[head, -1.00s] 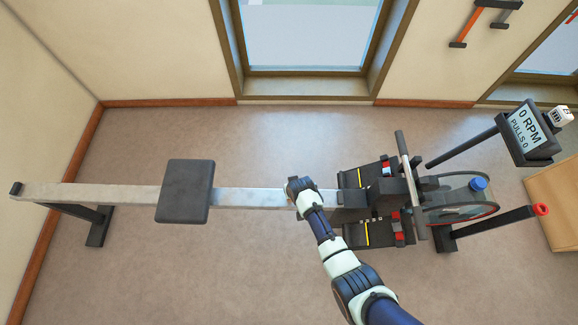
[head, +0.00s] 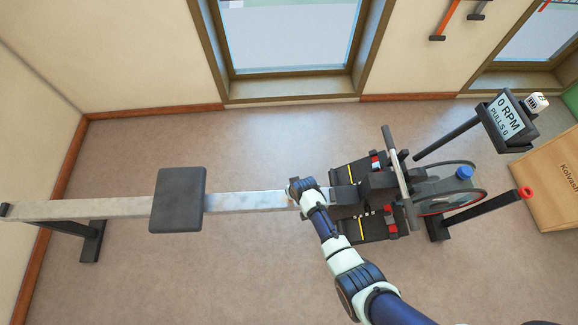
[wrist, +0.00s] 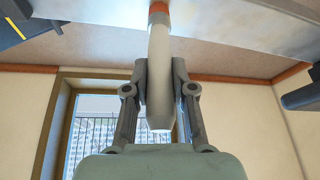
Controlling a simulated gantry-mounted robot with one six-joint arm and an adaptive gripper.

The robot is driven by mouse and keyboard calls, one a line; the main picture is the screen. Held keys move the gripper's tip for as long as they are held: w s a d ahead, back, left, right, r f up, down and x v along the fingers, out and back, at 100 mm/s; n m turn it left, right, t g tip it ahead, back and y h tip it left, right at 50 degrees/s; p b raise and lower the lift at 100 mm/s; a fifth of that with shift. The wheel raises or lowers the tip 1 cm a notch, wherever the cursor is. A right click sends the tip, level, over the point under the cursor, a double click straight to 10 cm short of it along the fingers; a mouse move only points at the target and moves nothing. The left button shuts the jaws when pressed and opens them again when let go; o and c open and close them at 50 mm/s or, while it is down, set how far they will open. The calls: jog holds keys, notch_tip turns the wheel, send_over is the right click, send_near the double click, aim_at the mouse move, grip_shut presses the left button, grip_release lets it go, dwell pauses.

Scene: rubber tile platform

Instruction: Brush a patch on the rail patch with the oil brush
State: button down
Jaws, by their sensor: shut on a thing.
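My gripper (wrist: 160,78) is shut on the pale handle of the oil brush (wrist: 159,105) in the wrist view. The orange band at the brush's far end is at the top edge of that view, against the rail (wrist: 235,25). The bristles are not visible, so I cannot tell whether they touch. In the head view my gripper (head: 298,188) is at the grey rail (head: 250,200), between the black seat and the foot plates. It hides the brush there. A small brownish mark shows on the rail beside it; I cannot make out the rail patch clearly.
The black seat (head: 178,198) is on the rail to the left. Foot plates (head: 365,226), a handlebar (head: 402,178) and the flywheel (head: 450,192) are to the right. A monitor (head: 506,117) reads 0 RPM. A cardboard box (head: 552,180) stands far right. The floor in front is clear.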

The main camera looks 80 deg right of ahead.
jog(key=shift+s, duration=0.15)
jog(key=shift+s+d, duration=0.2)
jog(key=shift+s, duration=0.3)
jog(key=shift+s+d, duration=0.15)
jog(key=shift+s, duration=0.3)
jog(key=shift+s+d+f+p, duration=0.1)
jog(key=shift+s+d+p, duration=0.1)
jog(key=shift+s, duration=0.35)
jog(key=shift+s+d+p, duration=0.15)
jog(key=shift+s+p, duration=0.05)
jog(key=shift+s, duration=0.3)
jog(key=shift+w, duration=0.1)
jog(key=shift+w+a, duration=0.2)
jog(key=shift+w, duration=0.3)
jog(key=shift+w+a, duration=0.15)
jog(key=shift+w, duration=0.35)
jog(key=shift+w, duration=0.1)
jog(key=shift+w+a, duration=0.35)
jog(key=shift+w, duration=0.55)
